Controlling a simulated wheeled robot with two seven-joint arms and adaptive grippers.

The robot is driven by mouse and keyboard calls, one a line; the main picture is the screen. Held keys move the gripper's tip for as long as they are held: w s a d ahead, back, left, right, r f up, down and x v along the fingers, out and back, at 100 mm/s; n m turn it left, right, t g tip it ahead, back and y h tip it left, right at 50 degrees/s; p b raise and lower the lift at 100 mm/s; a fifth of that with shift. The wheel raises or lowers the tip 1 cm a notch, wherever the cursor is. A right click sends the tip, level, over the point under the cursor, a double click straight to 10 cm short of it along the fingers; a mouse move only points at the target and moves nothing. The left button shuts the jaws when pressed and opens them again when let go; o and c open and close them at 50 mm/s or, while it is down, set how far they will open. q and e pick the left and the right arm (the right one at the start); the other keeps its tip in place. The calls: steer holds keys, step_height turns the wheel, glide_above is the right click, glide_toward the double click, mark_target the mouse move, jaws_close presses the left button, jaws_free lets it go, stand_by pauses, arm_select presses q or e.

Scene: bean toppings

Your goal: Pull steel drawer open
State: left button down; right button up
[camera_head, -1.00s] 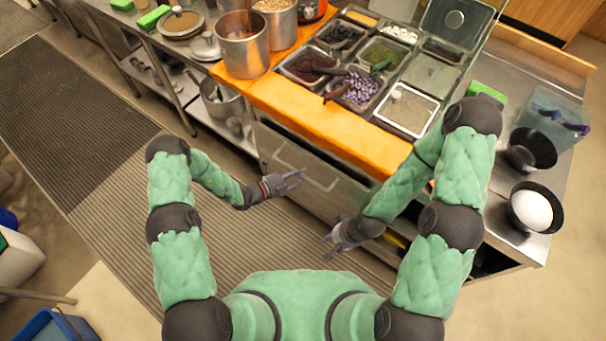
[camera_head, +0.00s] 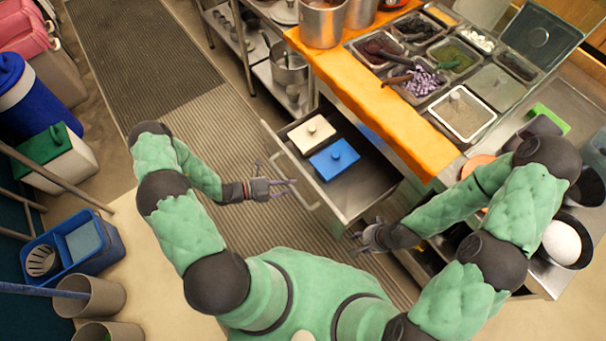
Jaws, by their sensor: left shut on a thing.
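The steel drawer (camera_head: 374,188) is pulled out from under the counter, and its inside shows. In it, a white lidded container (camera_head: 300,140) and a blue lidded container (camera_head: 328,166) sit side by side at the left. My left gripper (camera_head: 288,188) is at the drawer's front and shut on the bar handle (camera_head: 310,204); the exact finger contact is small in the picture. My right gripper (camera_head: 356,242) hangs in front of the counter near the drawer's right corner, its fingers apart and empty.
Above the drawer, the orange counter edge (camera_head: 385,103) borders several topping pans, one with purple cubes (camera_head: 421,82). A steel pot (camera_head: 322,22) stands at the counter's left. A black bowl with white contents (camera_head: 562,242) is at right. Striped floor matting (camera_head: 170,85) is clear at left.

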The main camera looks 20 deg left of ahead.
arm_select(q)
steer(key=shift+s+a, duration=0.5)
steer(key=shift+s, duration=0.2)
steer(key=shift+s+a, duration=0.5)
steer(key=shift+s, duration=0.2)
steer(key=c, duration=1)
jaws_free()
steer(key=v, duration=1.2)
